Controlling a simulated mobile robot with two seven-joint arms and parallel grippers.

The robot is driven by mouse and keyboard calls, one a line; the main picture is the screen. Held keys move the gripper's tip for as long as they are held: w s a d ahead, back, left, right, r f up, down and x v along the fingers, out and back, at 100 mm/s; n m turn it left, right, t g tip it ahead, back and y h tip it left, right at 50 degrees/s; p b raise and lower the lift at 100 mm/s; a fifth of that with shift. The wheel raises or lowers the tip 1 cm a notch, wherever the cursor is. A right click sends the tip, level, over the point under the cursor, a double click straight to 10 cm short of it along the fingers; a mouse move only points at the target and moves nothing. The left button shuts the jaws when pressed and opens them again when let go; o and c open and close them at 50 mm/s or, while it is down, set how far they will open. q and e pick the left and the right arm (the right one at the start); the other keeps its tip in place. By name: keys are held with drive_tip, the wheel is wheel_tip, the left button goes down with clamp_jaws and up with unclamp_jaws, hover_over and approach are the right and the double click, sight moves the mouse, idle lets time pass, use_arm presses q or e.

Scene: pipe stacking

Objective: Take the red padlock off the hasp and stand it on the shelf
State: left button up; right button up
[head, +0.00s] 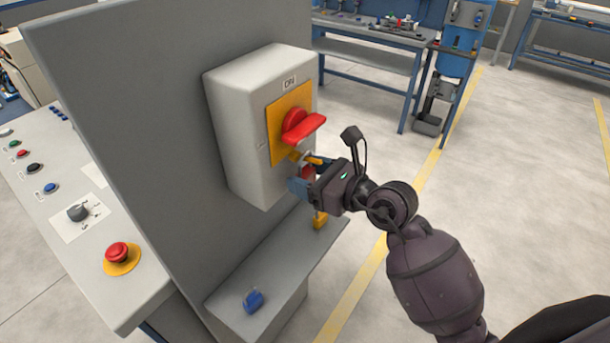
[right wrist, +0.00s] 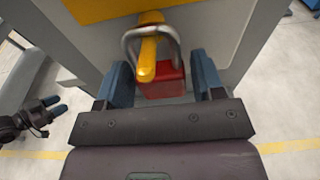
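The red padlock (right wrist: 165,84) hangs with its silver shackle (right wrist: 128,45) around the yellow hasp (right wrist: 147,62), below the red switch handle (head: 303,127) on the pale box. My right gripper (head: 298,175) is at the padlock. In the right wrist view its blue fingers (right wrist: 165,75) stand open on either side of the red body, with narrow gaps. In the head view the gripper partly hides the padlock. The grey shelf (head: 285,265) is below the box. My left gripper (right wrist: 55,106) shows only at the left of the right wrist view, its two fingers apart and empty.
A blue object (head: 253,300) is on the shelf near its front left. A yellow item (head: 320,220) is at the shelf's back right. The grey panel (head: 130,110) stands left of the box. A console with a red button (head: 117,252) is further left.

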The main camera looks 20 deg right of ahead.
drive_tip(key=c, duration=0.7)
use_arm(q)
drive_tip(key=shift+s+f, duration=0.15)
drive_tip(key=shift+s, duration=0.15)
use_arm(e)
drive_tip(key=shift+o, duration=0.2)
drive_tip(key=shift+r, duration=0.6)
drive_tip(key=shift+s+d+r, duration=0.15)
drive_tip(key=shift+s+d, duration=0.1)
use_arm(q)
drive_tip(key=shift+s+f+b, duration=0.15)
drive_tip(key=shift+f+b, duration=0.85)
drive_tip(key=shift+f, duration=0.2)
use_arm(e)
drive_tip(key=f+v, duration=0.2)
drive_tip(key=v, duration=1.5)
drive_tip(key=shift+s+f, duration=0.25)
use_arm(q)
drive_tip(key=shift+w+r, duration=0.1)
drive_tip(key=shift+w, duration=0.2)
use_arm(e)
drive_tip(key=shift+d+f, duration=0.15)
drive_tip(key=shift+f, duration=0.05)
